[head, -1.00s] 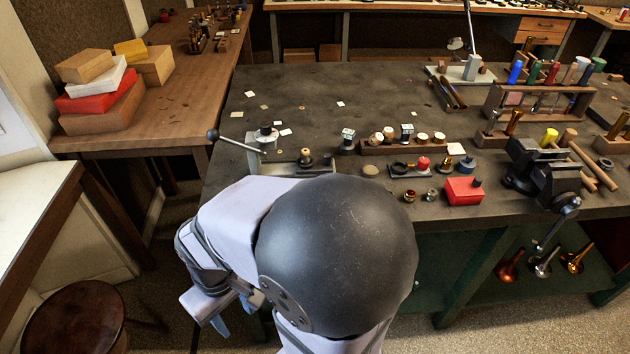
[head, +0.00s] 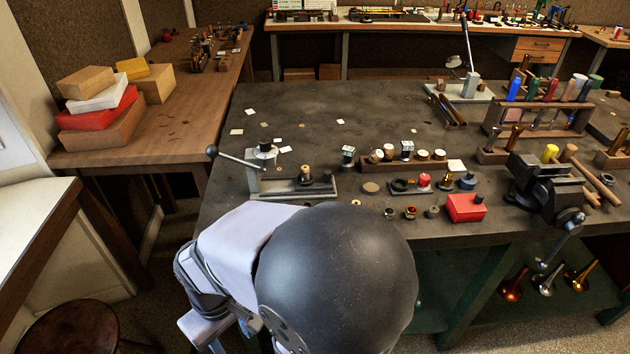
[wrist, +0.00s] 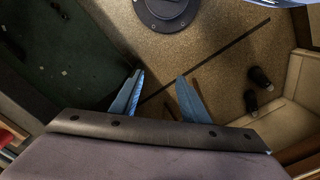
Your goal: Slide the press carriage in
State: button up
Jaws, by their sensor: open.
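The press (head: 254,176) stands at the front left of the dark workbench, with a grey upright, a long lever ending in a black ball (head: 212,151), and a low grey base running right. On that base sits the carriage (head: 305,182), carrying a small brass part, to the right of the upright. A dark block stands near the base's right end. My gripper (wrist: 158,96) is open and empty in the wrist view, its two blue fingers apart above the floor. It is off the bench, away from the press; the head view mostly hides it behind my arm.
My arm fills the front middle. Right of the press lie a dark tray (head: 417,187) of small parts, a red box (head: 466,208) and a vise (head: 546,187). Loose paper pieces lie behind it. A stool (head: 65,325) stands at lower left.

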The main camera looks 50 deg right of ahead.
jog(key=shift+c, duration=0.7)
jog(key=w+d+r+m+p, duration=0.1)
jog(key=w+d+r+p, duration=0.1)
jog(key=w+d, duration=0.3)
jog(key=w+d+r+m+t+h+p, duration=0.1)
jog(key=w+d+r+m+p, duration=0.1)
jog(key=d, duration=0.6)
jog(key=w+d+r+m+p, duration=0.1)
jog(key=w+d+r+p, duration=0.2)
jog(key=w+d+r, duration=0.2)
jog(key=shift+w+d+r+m+t+h, duration=0.15)
jog(key=shift+w+d, duration=0.3)
jog(key=shift+w, duration=0.25)
jog(key=shift+w+d+r+m+t+h, duration=0.1)
jog(key=shift+w+d, duration=0.35)
jog(key=shift+w, duration=0.2)
jog(key=shift+w+d+r+m+t+h, duration=0.15)
jog(key=shift+w+d, duration=0.3)
jog(key=shift+w, duration=0.25)
jog(key=d+r+m, duration=0.2)
jog(key=d+m, duration=0.1)
jog(key=d, duration=0.7)
jog(key=m+h, duration=0.2)
jog(key=m, duration=0.2)
send_near(327, 172)
jog(key=shift+t, duration=0.3)
jog(key=shift+s+p+x, duration=0.2)
jog(key=shift+p+x, duration=1.45)
jog(key=shift+x, duration=2.45)
jog(key=shift+d, duration=0.1)
